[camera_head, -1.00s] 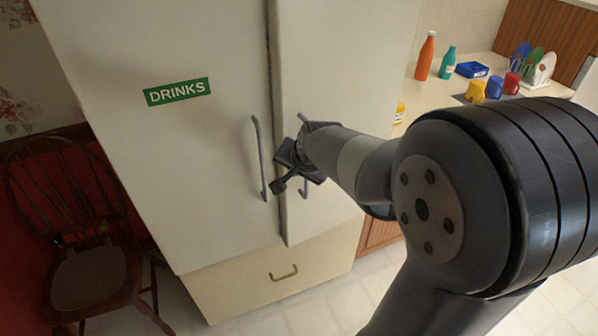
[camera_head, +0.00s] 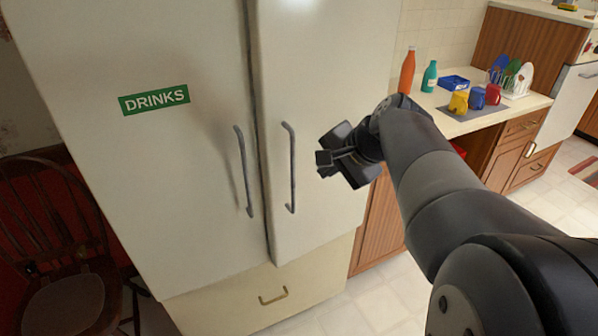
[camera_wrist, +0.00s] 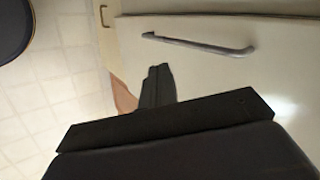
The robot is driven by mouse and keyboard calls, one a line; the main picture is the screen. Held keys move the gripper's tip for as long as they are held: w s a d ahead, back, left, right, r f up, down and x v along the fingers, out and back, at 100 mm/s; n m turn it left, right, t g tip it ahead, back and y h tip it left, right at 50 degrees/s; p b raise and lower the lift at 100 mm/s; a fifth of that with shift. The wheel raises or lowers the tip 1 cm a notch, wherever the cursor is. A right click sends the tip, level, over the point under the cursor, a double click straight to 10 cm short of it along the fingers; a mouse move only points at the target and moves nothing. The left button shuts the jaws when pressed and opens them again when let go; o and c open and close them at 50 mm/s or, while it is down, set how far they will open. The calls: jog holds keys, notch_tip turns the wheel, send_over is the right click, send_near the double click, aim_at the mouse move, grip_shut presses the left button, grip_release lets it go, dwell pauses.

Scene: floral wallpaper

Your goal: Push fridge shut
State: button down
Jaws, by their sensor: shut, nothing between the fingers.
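The white fridge has a left door (camera_head: 150,170) with a green DRINKS sign (camera_head: 155,100) and a right door (camera_head: 315,80), each with a grey vertical handle. A narrow dark seam runs between the doors; I cannot tell whether both are fully shut. My gripper (camera_head: 324,163) is shut and empty in front of the right door, to the right of the right handle (camera_head: 291,167). In the wrist view my gripper's fingers (camera_wrist: 158,84) are together, with the handle (camera_wrist: 200,43) beyond them. I see no clear contact with the door.
A cream drawer front (camera_head: 240,305) with a brass pull lies below the doors. A dark wooden chair (camera_head: 65,300) stands at the left. A counter (camera_head: 450,125) at the right holds bottles, mugs (camera_head: 476,98) and a dish rack. Tiled floor (camera_head: 375,305) is open in front.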

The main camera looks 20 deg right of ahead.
aim_at(294, 156)
jog(key=w+a+f+m+t+y+p, duration=0.1)
jog(key=w+f, duration=0.3)
jog(key=w, duration=0.5)
jog(key=shift+a+f, duration=0.35)
jog(key=shift+a, duration=0.25)
jog(key=w, duration=0.1)
jog(key=w+a, duration=0.1)
jog(key=w+a+p, duration=0.1)
jog(key=shift+w, duration=0.35)
jog(key=shift+d+r, duration=0.1)
jog(key=shift+r, duration=0.05)
jog(key=shift+s, duration=0.15)
